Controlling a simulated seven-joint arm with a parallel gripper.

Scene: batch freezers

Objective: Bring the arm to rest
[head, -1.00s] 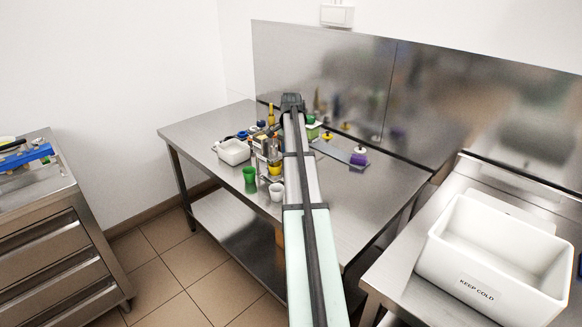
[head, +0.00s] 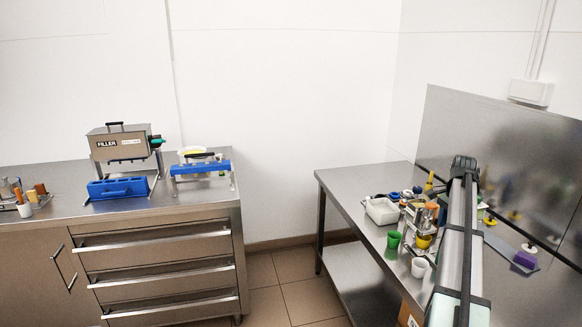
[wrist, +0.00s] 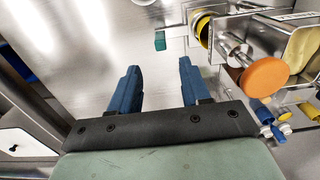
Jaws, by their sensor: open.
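My gripper (wrist: 160,88) shows in the wrist view with two blue fingers spread apart and nothing between them. Bare steel surface lies behind the fingers. In the head view my arm (head: 461,240) reaches over the steel table (head: 345,185) at the right; the gripper itself is hidden there.
In the wrist view a metal device with an orange disc (wrist: 265,78) is close right of the fingers. In the head view a white tub (head: 382,211), green cup (head: 394,239) and white cup (head: 419,267) stand left of my arm. A filler (head: 122,143) is on the left counter.

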